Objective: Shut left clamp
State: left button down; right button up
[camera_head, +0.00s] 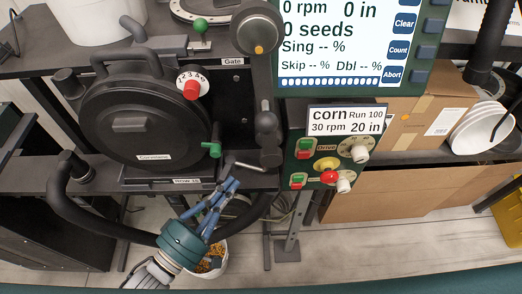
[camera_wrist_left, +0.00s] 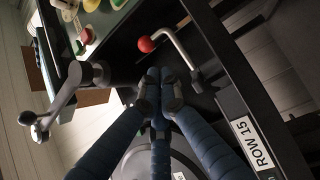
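My left gripper (camera_head: 229,186) reaches up from the lower middle of the head view, below the seed meter's front edge. In the left wrist view its blue fingers (camera_wrist_left: 158,88) converge with their tips close together, and nothing shows between them. A bent metal rod (camera_head: 245,166) lies just above the fingertips in the head view. In the wrist view, a bent metal rod with a red ball end (camera_wrist_left: 146,44) is just beyond the tips, apart from them. The round black meter housing (camera_head: 140,120) has a red knob (camera_head: 191,90) and a green knob (camera_head: 212,149) at its right. I cannot tell which part is the left clamp.
The "ROW 15" label (camera_wrist_left: 253,140) is on the bar beside the fingers. A grey crank (camera_wrist_left: 62,98) stands to the left in the wrist view. A green control box (camera_head: 318,172) is right of the meter. A bucket of seeds (camera_head: 218,262) stands below the gripper. A black hose (camera_head: 62,205) curves at left.

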pick_arm(q)
jog(key=p+x, duration=0.2)
jog(key=x, duration=0.6)
jog(key=shift+w+d+r, duration=0.1)
jog(key=shift+w+r, duration=0.1)
jog(key=shift+w+d, duration=0.35)
jog(key=shift+w, duration=0.15)
pick_arm(e)
jog(key=shift+s+a+r, duration=0.15)
jog(key=shift+s+r, duration=0.15)
jog(key=shift+r, duration=0.3)
jog(key=shift+s+a+r, duration=0.15)
jog(key=shift+s+r, duration=0.1)
jog(key=shift+r, duration=0.35)
